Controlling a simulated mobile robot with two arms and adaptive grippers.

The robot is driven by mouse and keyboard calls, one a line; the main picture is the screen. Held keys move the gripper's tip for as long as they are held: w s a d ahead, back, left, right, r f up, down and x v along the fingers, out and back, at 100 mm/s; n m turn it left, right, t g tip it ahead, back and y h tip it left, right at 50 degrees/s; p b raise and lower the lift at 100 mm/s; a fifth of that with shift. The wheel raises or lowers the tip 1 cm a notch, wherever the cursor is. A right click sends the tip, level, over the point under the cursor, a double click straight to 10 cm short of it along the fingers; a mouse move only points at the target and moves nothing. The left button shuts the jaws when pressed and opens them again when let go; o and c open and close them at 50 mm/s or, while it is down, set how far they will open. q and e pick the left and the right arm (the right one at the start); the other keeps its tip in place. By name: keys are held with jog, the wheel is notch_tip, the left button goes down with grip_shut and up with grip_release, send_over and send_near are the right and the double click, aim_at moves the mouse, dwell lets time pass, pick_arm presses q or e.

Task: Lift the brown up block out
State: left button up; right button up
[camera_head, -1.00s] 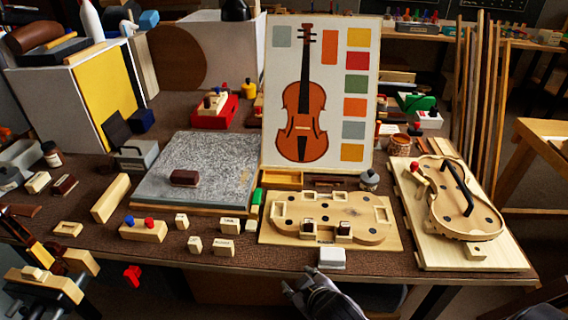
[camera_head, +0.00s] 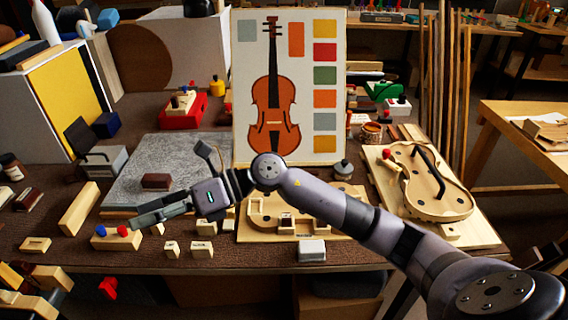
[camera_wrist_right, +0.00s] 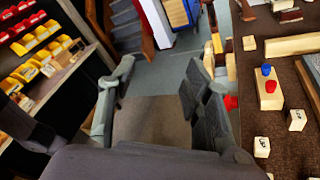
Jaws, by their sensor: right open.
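A dark brown block (camera_head: 157,182) lies on the grey stone slab (camera_head: 131,163). Another dark brown block (camera_head: 27,199) lies on the table at the far left. I cannot tell which is the up block. The pale wooden mould (camera_head: 346,228) holds small blocks and is partly hidden behind my right arm. My right gripper (camera_head: 175,188) is open and empty, pointing left in front of the slab, in the head view. In the right wrist view, its spread fingers (camera_wrist_right: 157,80) have only floor between them. My left gripper is not in view.
A pale block with blue and red pegs (camera_head: 116,238) stands near the front edge; it also shows in the wrist view (camera_wrist_right: 268,92). Several small pale blocks stand around it. A violin body (camera_head: 432,190) is at the right.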

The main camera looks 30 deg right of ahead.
jog(key=w+d+f+n+g+h, duration=0.2)
jog(key=d+f+n+h, duration=0.1)
jog(key=d+f+h, duration=0.3)
notch_tip(320, 180, up, 2)
jog(key=h, duration=1)
send_over(286, 215)
jog(key=shift+g, duration=0.4)
notch_tip(286, 215, down, 17)
jog(key=shift+f+p, duration=0.1)
jog(key=shift+p, duration=0.5)
grip_shut()
